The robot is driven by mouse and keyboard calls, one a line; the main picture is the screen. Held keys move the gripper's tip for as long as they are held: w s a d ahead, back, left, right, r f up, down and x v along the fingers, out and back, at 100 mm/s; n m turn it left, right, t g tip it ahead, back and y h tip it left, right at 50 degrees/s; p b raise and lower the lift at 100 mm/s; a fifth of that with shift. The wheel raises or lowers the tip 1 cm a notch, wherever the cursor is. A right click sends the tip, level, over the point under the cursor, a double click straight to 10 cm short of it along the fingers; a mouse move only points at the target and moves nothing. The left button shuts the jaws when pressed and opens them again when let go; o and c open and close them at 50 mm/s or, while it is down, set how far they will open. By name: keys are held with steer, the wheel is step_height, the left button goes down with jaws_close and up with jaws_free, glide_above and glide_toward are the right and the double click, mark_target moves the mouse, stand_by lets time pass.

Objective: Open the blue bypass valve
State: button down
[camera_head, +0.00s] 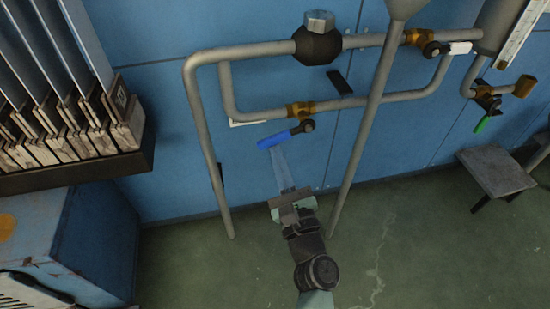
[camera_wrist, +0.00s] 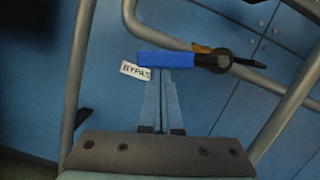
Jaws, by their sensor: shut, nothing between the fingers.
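The blue bypass valve handle (camera_head: 275,140) sticks out to the left from its dark hub (camera_head: 308,126), in front of the brass valve body (camera_head: 300,109) on the lower pipe. It lies roughly along the pipe, its left end tilted a little down in the head view. In the wrist view the blue handle (camera_wrist: 165,58) lies nearly level across the fingertips. My gripper (camera_head: 277,154) is shut and empty, pointing up at the handle from below. In the wrist view its fingertips (camera_wrist: 160,73) appear at the handle's lower edge; I cannot tell whether they touch.
A white label (camera_wrist: 134,70) reading "BYPAS" sits behind the handle. A grey upright pipe (camera_head: 208,150) stands left and a slanted grey pole (camera_head: 362,125) right of my gripper. A green-handled valve (camera_head: 482,124) and a stool (camera_head: 497,168) are farther right; a board rack (camera_head: 75,165) is left.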

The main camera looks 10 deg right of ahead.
steer(key=shift+a+r+m+h+p, duration=0.25)
steer(key=shift+r+m+h, duration=0.3)
steer(key=shift+m, duration=0.55)
steer(key=shift+a+r+m+h+p, duration=0.15)
steer(key=shift+a+r+m+h, duration=0.15)
steer(key=shift+r+m, duration=0.55)
steer(key=shift+f+m, duration=0.25)
steer(key=shift+m, duration=0.1)
step_height(320, 180, down, 5)
steer(key=b, duration=0.5)
steer(key=r+p+v, duration=0.1)
steer(key=p+v, duration=0.2)
steer(key=v, duration=0.7)
steer(key=shift+d, duration=0.1)
